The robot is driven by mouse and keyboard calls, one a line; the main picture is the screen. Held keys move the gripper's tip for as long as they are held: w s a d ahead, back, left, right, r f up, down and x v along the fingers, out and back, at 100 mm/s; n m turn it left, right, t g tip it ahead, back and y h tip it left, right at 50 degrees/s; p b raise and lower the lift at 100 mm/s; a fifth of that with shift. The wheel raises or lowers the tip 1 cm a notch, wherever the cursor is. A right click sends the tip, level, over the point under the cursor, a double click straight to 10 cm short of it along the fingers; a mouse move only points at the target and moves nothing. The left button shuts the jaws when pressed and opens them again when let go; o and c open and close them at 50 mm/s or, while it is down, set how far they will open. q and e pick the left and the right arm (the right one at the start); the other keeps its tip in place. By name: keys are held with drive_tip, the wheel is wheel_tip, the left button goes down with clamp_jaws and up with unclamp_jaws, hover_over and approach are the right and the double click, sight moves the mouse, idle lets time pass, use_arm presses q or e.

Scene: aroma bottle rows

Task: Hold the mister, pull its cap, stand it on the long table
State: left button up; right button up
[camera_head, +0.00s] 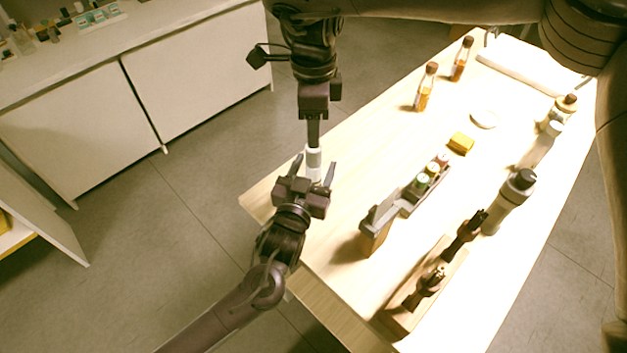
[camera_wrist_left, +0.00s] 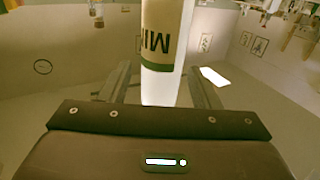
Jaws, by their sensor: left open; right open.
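The mister (camera_head: 313,161) is a slim white bottle with a grey-green band, near the left corner of the long table (camera_head: 390,140). In the left wrist view the mister (camera_wrist_left: 166,35) shows a cream label with upside-down dark letters and a green stripe. My left gripper (camera_head: 313,180) is open, below the mister, with its lower part between the fingers. My right gripper (camera_head: 314,146) comes down from above, open at the mister's top end. The right gripper hides that end, so I cannot tell where the cap is. Contact with either gripper's fingers is unclear.
A grey rack with small bottles (camera_head: 423,181), a wooden stand with dark tools (camera_head: 405,312), a grey bottle (camera_head: 510,199), amber bottles (camera_head: 426,88) and a yellow block (camera_head: 461,142) stand on the table. The table's left part is bare. A white cabinet (camera_head: 190,75) is at the left.

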sight(314, 150)
use_arm(q)
clamp_jaws()
use_arm(e)
drive_tip(key=shift+o, duration=1)
drive_tip(key=shift+s+f+m, duration=0.3)
drive_tip(key=shift+s+m, duration=0.15)
drive_tip(key=shift+m, duration=0.05)
drive_tip(key=s+d+r+m+t+y, duration=0.2)
drive_tip(key=s+d+r+m+t, duration=0.15)
drive_tip(key=m, duration=0.65)
drive_tip(key=shift+m, duration=0.3)
drive_tip(key=x, duration=0.3)
drive_tip(key=a+x, duration=0.1)
drive_tip(key=x, duration=0.7)
drive_tip(key=shift+w+a+r, duration=0.1)
drive_tip(key=shift+w+a, duration=0.15)
drive_tip(key=shift+w, duration=0.2)
